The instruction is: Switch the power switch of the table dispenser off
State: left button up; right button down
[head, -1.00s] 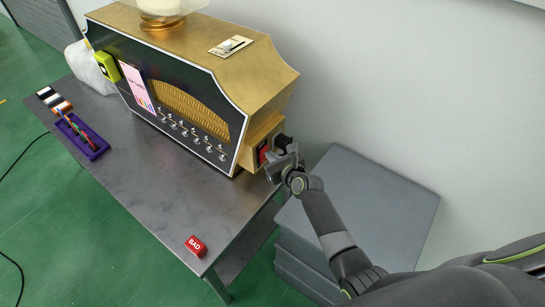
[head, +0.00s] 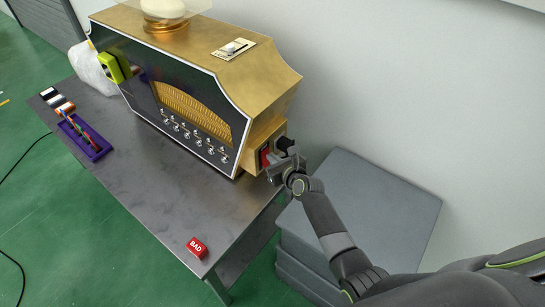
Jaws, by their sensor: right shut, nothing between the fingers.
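The table dispenser (head: 215,65) is a large gold and black box on the grey table. A small gold box on its right end carries a red switch part (head: 264,156), partly hidden by my right gripper. My right gripper (head: 277,164) is shut with nothing in it, right at this switch. I cannot tell whether it touches the switch, nor which way the switch is tipped. A plate with a small lever (head: 233,48) lies on the dispenser's top. The front panel left of the gold grille is dark. My left gripper is not in view.
A red BAD block (head: 197,247) sits near the table's front corner. A purple tray (head: 85,143) with pens lies at the table's left. A yellow-green device (head: 113,67) is at the dispenser's left front. Grey stacked boxes (head: 365,200) stand right of the table.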

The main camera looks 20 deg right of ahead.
jog(key=p+v, duration=0.4)
jog(key=v, duration=0.4)
jog(key=shift+r, duration=0.15)
jog(key=shift+s, duration=0.15)
dwell(0.6)
